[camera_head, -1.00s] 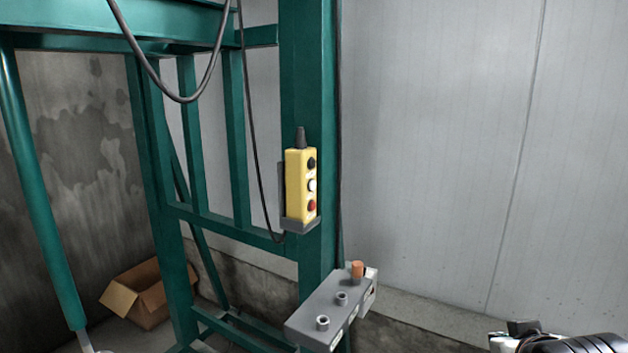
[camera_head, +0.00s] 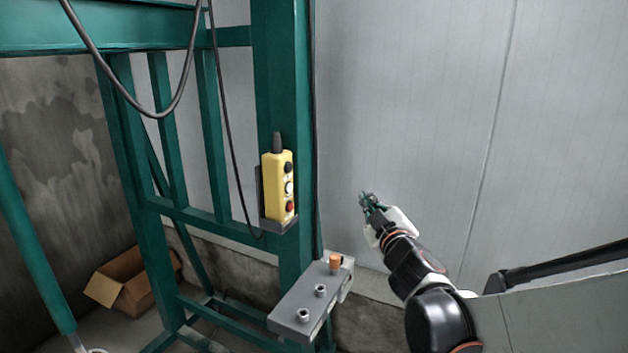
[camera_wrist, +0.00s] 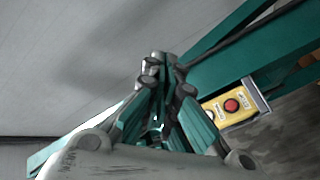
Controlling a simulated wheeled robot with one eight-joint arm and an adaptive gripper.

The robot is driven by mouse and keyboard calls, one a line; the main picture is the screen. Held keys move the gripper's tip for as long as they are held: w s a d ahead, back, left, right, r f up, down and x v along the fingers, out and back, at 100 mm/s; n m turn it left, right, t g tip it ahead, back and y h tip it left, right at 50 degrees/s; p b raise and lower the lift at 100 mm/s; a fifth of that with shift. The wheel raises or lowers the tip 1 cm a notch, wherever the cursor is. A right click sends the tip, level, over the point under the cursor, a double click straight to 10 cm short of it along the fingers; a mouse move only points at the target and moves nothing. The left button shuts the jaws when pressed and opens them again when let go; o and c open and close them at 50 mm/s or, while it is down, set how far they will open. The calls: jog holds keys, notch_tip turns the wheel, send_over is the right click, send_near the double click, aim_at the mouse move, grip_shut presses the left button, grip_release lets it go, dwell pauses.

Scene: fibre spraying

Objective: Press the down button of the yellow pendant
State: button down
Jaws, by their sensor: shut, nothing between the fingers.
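The yellow pendant (camera_head: 276,187) sits upright in a grey holder on the green post in the head view. Its face has a black button (camera_head: 288,168) at the top, a white one (camera_head: 289,187) in the middle and a red one (camera_head: 290,206) at the bottom. My gripper (camera_head: 365,197) is raised to the right of the pendant, apart from it, with its fingers shut and empty. In the wrist view the shut fingertips (camera_wrist: 160,62) point up the picture. The pendant's lower end (camera_wrist: 228,108) with its red button shows right of the fingers; its upper part is hidden there.
A cardboard box (camera_head: 125,285) lies on the floor at left.

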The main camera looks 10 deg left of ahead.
aim_at(289, 188)
jog(key=w+a+n+y+p, duration=0.1)
jog(key=a+n+y, duration=0.1)
jog(key=a, duration=0.5)
jog(key=shift+f+n+g+y, duration=0.3)
jog(key=shift+f+n+y, duration=0.1)
jog(key=shift+n, duration=0.3)
jog(key=w+a, duration=0.3)
jog(key=a, duration=0.5)
jog(key=shift+a, duration=0.15)
dwell(1.1)
jog(key=shift+w+a+r, duration=0.1)
jog(key=shift+w+a, duration=0.05)
jog(key=shift+a, duration=0.25)
